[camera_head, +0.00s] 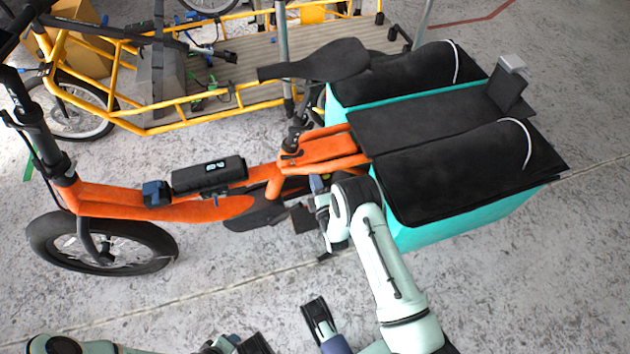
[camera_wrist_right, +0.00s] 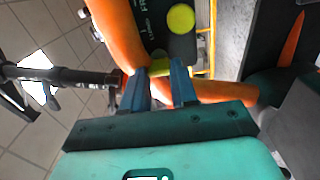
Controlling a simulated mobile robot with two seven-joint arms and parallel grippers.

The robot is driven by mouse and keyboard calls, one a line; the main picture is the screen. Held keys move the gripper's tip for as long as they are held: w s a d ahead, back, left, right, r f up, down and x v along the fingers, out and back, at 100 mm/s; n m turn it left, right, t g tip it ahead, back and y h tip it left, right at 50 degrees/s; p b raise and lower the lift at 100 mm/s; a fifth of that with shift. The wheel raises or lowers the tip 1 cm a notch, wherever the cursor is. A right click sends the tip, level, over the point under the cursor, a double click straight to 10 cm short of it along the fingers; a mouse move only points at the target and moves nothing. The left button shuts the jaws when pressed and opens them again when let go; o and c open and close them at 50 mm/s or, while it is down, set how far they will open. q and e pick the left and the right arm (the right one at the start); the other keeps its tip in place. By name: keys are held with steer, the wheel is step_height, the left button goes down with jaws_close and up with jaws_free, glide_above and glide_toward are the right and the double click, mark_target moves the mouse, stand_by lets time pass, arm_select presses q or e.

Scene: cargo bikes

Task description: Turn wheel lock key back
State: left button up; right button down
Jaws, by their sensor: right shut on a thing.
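The orange cargo bike (camera_head: 225,207) stands across the head view. My right gripper (camera_head: 320,190) reaches in below the orange frame behind the pedal area. The wrist view shows its two blue fingers (camera_wrist_right: 160,75) closed on a yellow-green key (camera_wrist_right: 160,68) below a black labelled part (camera_wrist_right: 155,25), which looks like the wheel lock. The key's turn angle is unclear. A yellow disc (camera_wrist_right: 181,18) sits on that black part. The key and lock are hidden in the head view.
A teal cargo box (camera_head: 450,222) with black covers is close to the right of my right arm. The curved orange frame tube (camera_wrist_right: 120,40) passes close beside the fingers. A yellow cargo bike (camera_head: 165,128) stands behind. The floor in front is clear.

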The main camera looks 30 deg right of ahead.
steer(key=shift+d, duration=0.2)
stand_by(0.4)
steer(key=c, duration=0.9)
jaws_free()
steer(key=shift+s, duration=0.1)
steer(key=shift+a, duration=0.1)
arm_select(q)
steer(key=shift+g+h, duration=0.3)
steer(key=shift+g, duration=0.4)
steer(key=s+r+p, duration=0.1)
steer(key=s+d+r, duration=0.1)
steer(key=s+d+r+p, duration=0.1)
steer(key=s, duration=0.1)
steer(key=shift+p, duration=0.3)
arm_select(e)
steer(key=v, duration=1.3)
steer(key=shift+s+a, duration=0.1)
steer(key=shift+s, duration=0.05)
